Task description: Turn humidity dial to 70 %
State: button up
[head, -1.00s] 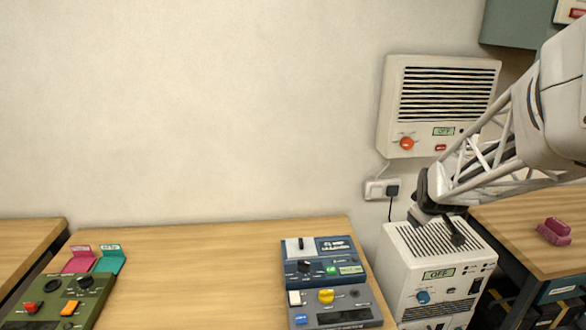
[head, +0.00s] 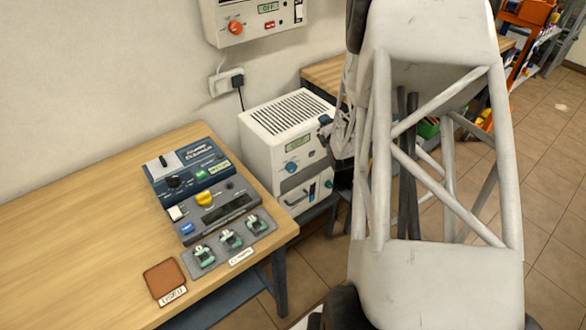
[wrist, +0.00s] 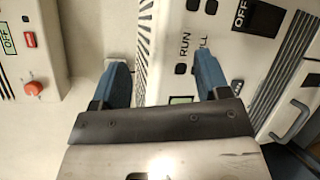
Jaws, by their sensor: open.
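A white floor unit (head: 262,128) with a slatted top stands right of the wooden table. A blue dial (head: 291,167) sits on its front, below a small green display (head: 298,143); I cannot read the dial's markings. My gripper (head: 336,132) is at the right of this front, partly hidden by my arm. In the wrist view my gripper (wrist: 162,62) is open, its two blue fingers apart with nothing visible between them. The unit's front (wrist: 222,45) shows there with RUN and OFF lettering. The blue dial is not clearly visible in that view.
A wall unit (head: 222,22) with an orange dial (head: 235,28) hangs above a socket (head: 228,82) with a plugged cable. The wooden table (head: 95,205) carries control boxes (head: 190,170) and a brown pad (head: 165,280). My arm covers much of the right side.

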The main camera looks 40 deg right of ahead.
jog(key=s+a+f+n+t+y, duration=0.2)
jog(key=s+a+f+n+y, duration=0.1)
jog(key=a+f+n, duration=0.5)
jog(key=n+t+y, duration=0.2)
jog(key=n+y, duration=0.1)
jog(key=y, duration=0.1)
send_near(294, 169)
jog(key=w, duration=0.2)
jog(key=shift+r, duration=0.25)
jog(key=shift+w, duration=0.15)
jog(key=shift+w, duration=3.8)
jog(key=c, duration=0.9)
